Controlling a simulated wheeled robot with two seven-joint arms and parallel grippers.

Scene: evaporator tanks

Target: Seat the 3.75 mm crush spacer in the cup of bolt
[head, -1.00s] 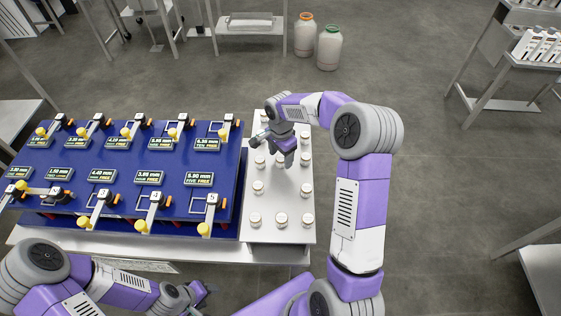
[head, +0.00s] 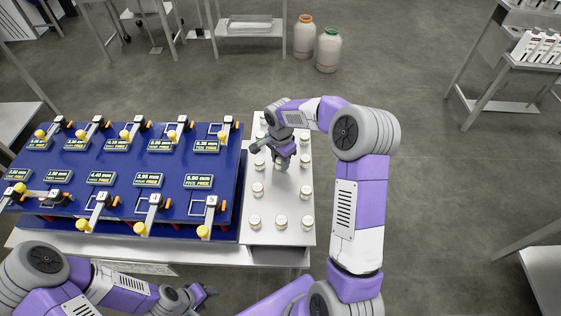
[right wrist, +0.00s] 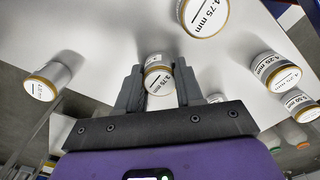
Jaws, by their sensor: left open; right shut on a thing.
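My right gripper (head: 283,162) is over the white spacer stand (head: 277,238). In the right wrist view its jaws (right wrist: 160,92) are shut on a small white cylinder with a gold rim, the crush spacer (right wrist: 158,77). Its label is turned and partly hidden, and seems to read 3.75 mm. I cannot tell whether it is lifted clear of the surface. The blue bolt panel (head: 130,190) is to the left, with yellow-knobbed levers and small displays. My left gripper (head: 204,293) is open and empty in front of the panel.
Other spacers stand around the gripper, including one marked 4.75 mm (right wrist: 205,14) and one marked 4.25 mm (right wrist: 272,70). More spacers (head: 281,219) stand at the stand's front. Two jars (head: 328,50) are on the floor behind. A side table (head: 545,275) is at right.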

